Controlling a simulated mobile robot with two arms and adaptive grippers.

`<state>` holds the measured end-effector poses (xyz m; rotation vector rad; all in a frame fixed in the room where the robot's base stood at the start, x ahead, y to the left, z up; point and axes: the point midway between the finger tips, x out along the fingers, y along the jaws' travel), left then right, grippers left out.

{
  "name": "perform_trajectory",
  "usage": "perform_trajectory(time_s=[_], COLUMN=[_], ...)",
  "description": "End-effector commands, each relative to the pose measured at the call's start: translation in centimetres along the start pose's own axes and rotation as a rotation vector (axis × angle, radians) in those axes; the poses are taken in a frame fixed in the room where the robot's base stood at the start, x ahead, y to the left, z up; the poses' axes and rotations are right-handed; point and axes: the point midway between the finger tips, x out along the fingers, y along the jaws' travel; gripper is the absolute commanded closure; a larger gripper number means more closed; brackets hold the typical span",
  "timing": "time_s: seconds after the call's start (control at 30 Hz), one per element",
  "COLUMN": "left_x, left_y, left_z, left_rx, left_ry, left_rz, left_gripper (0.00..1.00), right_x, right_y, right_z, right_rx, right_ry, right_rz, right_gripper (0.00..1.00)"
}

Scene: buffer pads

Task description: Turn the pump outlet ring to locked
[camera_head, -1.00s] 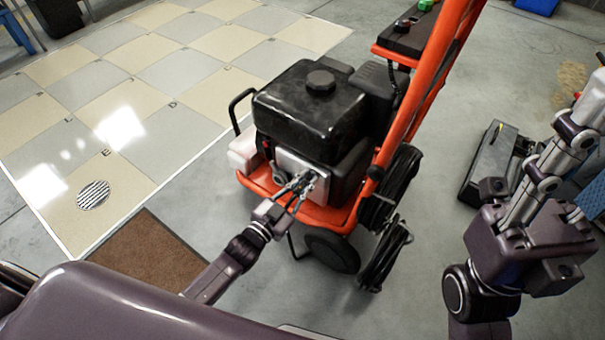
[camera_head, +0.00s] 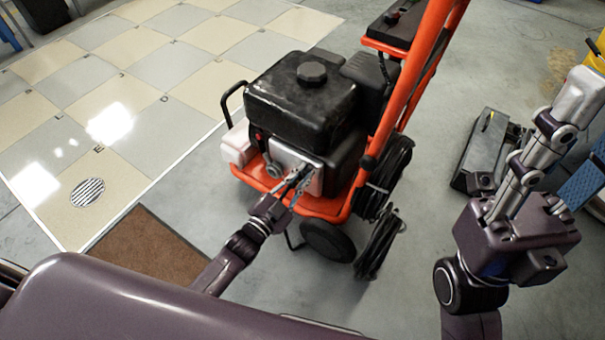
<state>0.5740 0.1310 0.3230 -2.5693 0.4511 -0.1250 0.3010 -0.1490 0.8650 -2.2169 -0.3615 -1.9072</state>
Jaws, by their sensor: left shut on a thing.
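The pump is a black engine unit (camera_head: 300,105) on an orange wheeled frame, in the middle of the head view. My left gripper (camera_head: 298,182) reaches in from the lower left to the pump's low front face. Its fingers are shut on the pump outlet ring, which they and the gripper mostly cover. The ring's setting cannot be read at this size. A grey round fitting (camera_head: 274,170) shows just left of the fingers. My right arm stands at the right, apart from the pump, and I cannot make out its gripper.
An orange handle frame (camera_head: 415,75) rises behind the pump. Black coiled hose (camera_head: 377,240) hangs at its right, near a black wheel (camera_head: 326,241). A brown mat (camera_head: 150,245) and a floor drain (camera_head: 87,192) lie left. A dark floor unit (camera_head: 483,150) stands right.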

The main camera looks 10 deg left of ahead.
Motion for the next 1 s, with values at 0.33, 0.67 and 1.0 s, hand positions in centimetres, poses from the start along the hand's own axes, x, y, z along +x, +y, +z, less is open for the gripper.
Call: perform_trajectory(time_s=[0.33, 0.67, 1.0], left_x=[0.0, -2.4, -9.5], left_y=[0.1, 0.1, 0.1], left_z=[0.0, 0.1, 0.1], left_rx=[0.001, 0.001, 0.001], left_ry=[0.0, -0.002, -0.002], left_rz=[0.001, 0.003, 0.003], left_gripper=[0.7, 0.7, 0.7], right_x=[-0.1, -0.1, -0.1], right_y=[0.0, 0.1, 0.0], right_z=[0.0, 0.1, 0.1], right_rx=[0.0, -0.001, -0.001], right_ry=[-0.002, -0.005, -0.002], right_rz=[0.0, 0.001, 0.001], right_gripper=[0.63, 0.63, 0.63])
